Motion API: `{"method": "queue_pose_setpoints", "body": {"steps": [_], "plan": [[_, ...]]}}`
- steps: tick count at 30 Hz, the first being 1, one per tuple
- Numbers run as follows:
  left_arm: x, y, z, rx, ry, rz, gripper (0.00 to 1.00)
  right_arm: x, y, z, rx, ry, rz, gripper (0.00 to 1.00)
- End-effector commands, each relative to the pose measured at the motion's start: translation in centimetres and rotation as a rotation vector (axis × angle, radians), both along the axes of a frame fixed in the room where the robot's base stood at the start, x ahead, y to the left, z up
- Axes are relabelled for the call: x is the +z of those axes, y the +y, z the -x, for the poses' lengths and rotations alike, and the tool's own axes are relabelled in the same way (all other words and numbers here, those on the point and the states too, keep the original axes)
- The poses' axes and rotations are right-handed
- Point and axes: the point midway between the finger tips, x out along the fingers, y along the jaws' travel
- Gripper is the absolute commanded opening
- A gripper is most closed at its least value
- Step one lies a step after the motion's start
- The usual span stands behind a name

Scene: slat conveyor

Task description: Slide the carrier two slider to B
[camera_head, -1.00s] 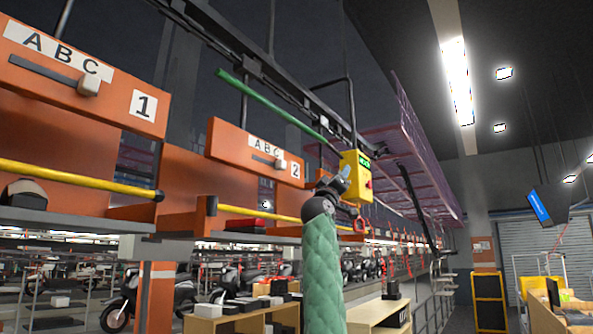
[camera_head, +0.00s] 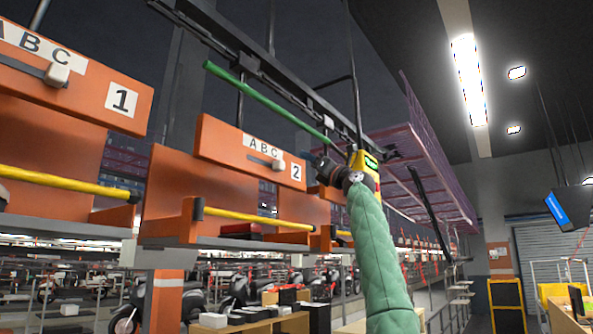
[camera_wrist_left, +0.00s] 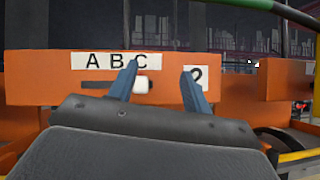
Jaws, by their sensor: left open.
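The carrier two panel (camera_head: 230,147) is an orange board with an A B C label and a "2" plate. Its slider (camera_head: 278,164) is a white knob at the right end of a dark slot, by C. In the left wrist view the slider (camera_wrist_left: 141,85) also sits under C, just right of the left finger in the picture. My left gripper (camera_head: 320,162) is to the right of the panel in the head view. In the wrist view its two blue fingers (camera_wrist_left: 159,68) are apart, with nothing held. Contact with the slider cannot be told. My right gripper is not in view.
The carrier one panel (camera_head: 75,85) with its own white slider is at the left. A yellow control box (camera_head: 366,168) hangs behind my left wrist. A green rail (camera_head: 265,102) runs above, and a yellow bar (camera_head: 255,217) runs below the carrier two panel.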

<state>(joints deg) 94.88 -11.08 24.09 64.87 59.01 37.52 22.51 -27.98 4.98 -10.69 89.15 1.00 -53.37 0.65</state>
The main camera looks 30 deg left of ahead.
Motion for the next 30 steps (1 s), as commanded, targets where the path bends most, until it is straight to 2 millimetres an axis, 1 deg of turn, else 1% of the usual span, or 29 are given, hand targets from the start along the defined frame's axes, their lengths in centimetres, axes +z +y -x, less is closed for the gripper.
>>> {"method": "queue_pose_setpoints", "body": {"steps": [1,3,6,9,14,16,18,24,30], "plan": [[-0.9,0.7,0.3,-0.001,-0.03,0.063,0.49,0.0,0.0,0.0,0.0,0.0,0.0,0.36],[-2.1,1.5,0.8,0.003,-0.074,0.143,0.49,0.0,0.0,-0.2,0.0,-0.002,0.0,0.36],[-3.2,2.1,1.4,0.016,-0.118,0.218,0.49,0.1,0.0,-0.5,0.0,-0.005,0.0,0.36],[-3.8,2.4,1.8,0.022,-0.15,0.254,0.49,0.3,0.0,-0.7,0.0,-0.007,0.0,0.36],[-3.4,3.1,1.7,0.014,-0.164,0.252,0.49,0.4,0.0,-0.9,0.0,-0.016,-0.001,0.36],[-3.1,3.6,1.7,0.014,-0.164,0.252,0.49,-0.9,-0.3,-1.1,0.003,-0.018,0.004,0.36],[-2.7,4.3,1.6,0.014,-0.164,0.252,0.49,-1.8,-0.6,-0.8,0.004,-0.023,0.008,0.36],[-1.7,6.6,1.4,0.015,-0.162,0.251,0.49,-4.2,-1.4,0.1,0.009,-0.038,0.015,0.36],[-1.1,8.4,1.3,0.014,-0.162,0.251,0.49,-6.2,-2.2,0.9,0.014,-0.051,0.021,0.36]]}}
